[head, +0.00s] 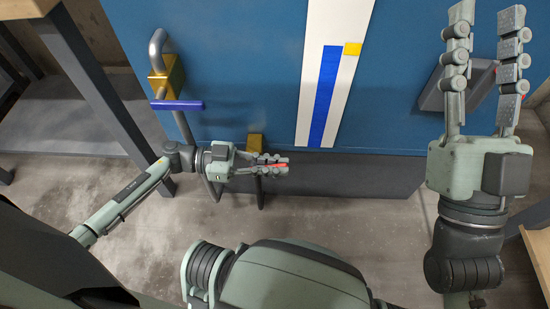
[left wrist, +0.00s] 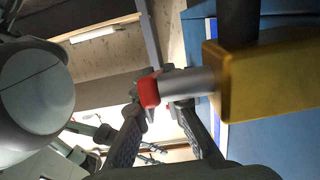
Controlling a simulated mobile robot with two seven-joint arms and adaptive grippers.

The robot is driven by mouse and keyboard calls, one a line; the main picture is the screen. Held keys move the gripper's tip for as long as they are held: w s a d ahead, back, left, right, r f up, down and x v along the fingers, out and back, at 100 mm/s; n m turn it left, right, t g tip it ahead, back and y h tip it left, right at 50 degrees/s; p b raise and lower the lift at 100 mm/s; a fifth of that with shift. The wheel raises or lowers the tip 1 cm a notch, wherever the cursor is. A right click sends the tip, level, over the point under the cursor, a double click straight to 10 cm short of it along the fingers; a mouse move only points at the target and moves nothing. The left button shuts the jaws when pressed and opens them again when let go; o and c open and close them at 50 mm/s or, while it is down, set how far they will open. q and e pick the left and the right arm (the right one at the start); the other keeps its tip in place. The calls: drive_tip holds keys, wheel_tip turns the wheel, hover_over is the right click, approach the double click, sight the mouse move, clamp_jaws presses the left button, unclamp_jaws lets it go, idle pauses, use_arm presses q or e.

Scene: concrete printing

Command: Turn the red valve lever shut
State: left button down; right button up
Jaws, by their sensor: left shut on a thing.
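The red valve lever (head: 279,166) shows as a thin red strip between the fingers of my left gripper (head: 286,164), which is shut on it. In the left wrist view the red lever end (left wrist: 149,91) sits near the fingertips, by a grey stem from the brass valve body (left wrist: 270,82). The same brass body (head: 255,142) shows in the head view just above my left gripper, low on the blue panel. The fingers hide much of the lever. My right gripper (head: 486,14) is open and empty at the upper right.
A second brass valve (head: 165,78) with a purple lever (head: 177,105) and a bent grey pipe stands up and left. The blue panel (head: 240,60) carries a white strip with a blue bar (head: 327,95) and yellow marker (head: 352,49). A dark grey box (head: 458,84) is behind my right gripper.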

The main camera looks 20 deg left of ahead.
use_arm(q)
drive_tip(key=y+p, duration=0.1)
drive_tip(key=p, duration=0.1)
drive_tip(key=shift+d+p, duration=0.15)
drive_tip(key=shift+p, duration=0.2)
drive_tip(key=shift+f+y+p, duration=0.3)
drive_tip(key=shift+y+p, duration=0.1)
drive_tip(key=shift+p, duration=0.65)
use_arm(e)
drive_tip(key=w+d+f+g+h, duration=0.2)
drive_tip(key=f+g, duration=0.3)
drive_tip(key=f, duration=0.4)
drive_tip(key=w+d+f+g+h, duration=0.2)
drive_tip(key=f+g+h, duration=0.1)
drive_tip(key=f+g, duration=0.4)
use_arm(q)
drive_tip(key=shift+w+d+f+g+y+p, duration=0.1)
drive_tip(key=shift+d+f+g+y+p, duration=0.2)
drive_tip(key=shift+p, duration=0.6)
drive_tip(key=shift+a+f+y+p, duration=0.25)
drive_tip(key=shift+y+p, duration=0.25)
drive_tip(key=shift+p, duration=0.5)
use_arm(e)
drive_tip(key=s+d+f+m+g+h, duration=0.1)
drive_tip(key=s+d+f+g+h, duration=0.3)
drive_tip(key=s+d+f+g, duration=0.4)
drive_tip(key=s+d+f, duration=0.5)
drive_tip(key=shift+s+m+g+h, duration=0.15)
drive_tip(key=shift+m+g+h, duration=0.15)
drive_tip(key=shift+g+h, duration=0.1)
